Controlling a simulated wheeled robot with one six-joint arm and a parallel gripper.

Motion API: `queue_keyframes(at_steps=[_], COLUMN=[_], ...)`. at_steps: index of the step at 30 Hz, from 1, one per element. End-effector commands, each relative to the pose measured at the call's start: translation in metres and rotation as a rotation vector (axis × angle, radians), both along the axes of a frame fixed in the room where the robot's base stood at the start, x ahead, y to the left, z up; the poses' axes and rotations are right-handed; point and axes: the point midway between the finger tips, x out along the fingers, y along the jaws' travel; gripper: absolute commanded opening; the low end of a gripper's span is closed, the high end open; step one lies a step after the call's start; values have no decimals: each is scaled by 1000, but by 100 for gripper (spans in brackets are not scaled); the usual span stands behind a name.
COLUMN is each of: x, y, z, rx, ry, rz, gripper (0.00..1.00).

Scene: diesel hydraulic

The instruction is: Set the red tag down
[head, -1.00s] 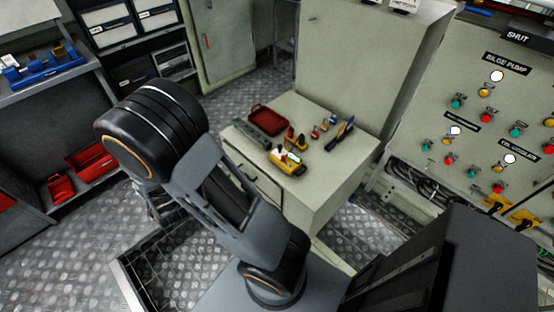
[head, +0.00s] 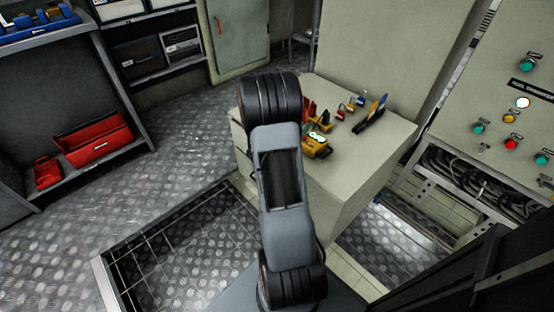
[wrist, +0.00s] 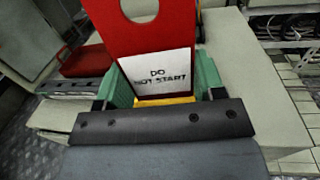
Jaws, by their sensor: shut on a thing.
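The red tag (wrist: 150,42) fills the upper middle of the wrist view. It has a round hole near its top and a white label reading "DO NOT START". My gripper (wrist: 163,78) is shut on it, with a green finger at each side of the label. A yellow thing (wrist: 165,101) shows just below the tag; I cannot tell whether they touch.
A red tray (wrist: 88,62) lies left of the tag. A control panel (head: 500,105) stands at right. Bare cabinet top shows to the right.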

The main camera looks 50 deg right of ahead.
Motion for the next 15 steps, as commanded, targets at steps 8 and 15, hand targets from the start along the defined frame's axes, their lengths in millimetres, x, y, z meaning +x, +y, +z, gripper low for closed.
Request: queue_keyframes(at_steps=[8, 15], x=[-24, 26], y=[-25, -23], z=[-32, -58], rx=[4, 4], ry=[-1, -4], rz=[-115, -120], gripper=[40, 40])
